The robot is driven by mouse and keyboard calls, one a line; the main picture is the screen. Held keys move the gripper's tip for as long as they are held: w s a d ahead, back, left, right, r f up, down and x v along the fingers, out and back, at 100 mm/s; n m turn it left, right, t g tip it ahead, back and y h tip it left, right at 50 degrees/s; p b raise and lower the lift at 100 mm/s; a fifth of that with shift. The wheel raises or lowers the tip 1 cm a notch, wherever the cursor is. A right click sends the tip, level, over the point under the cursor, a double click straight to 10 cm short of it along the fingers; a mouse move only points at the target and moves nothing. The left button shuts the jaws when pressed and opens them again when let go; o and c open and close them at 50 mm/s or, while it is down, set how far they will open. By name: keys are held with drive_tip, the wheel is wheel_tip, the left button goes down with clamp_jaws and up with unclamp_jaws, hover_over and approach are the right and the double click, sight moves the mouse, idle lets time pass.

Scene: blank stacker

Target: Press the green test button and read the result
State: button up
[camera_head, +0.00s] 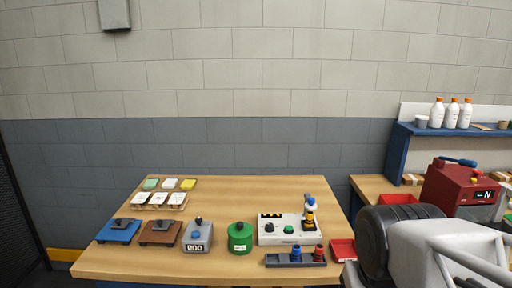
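A light grey test box (276,239) sits at the right of the wooden table. A round green button (289,229) is on its top face, beside a black round knob (270,228). A black strip with small yellow marks (270,215) is at the box's upper left; the marks are too small to read. My gripper is not visible, and nothing is seen touching the button.
A green canister (240,238) stands left of the box. A dark rack (288,260) with blue and red pieces lies in front, and a red tray (343,250) is to its right. A grey counter device (197,238) stands further left. A large grey and black structure fills the lower right.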

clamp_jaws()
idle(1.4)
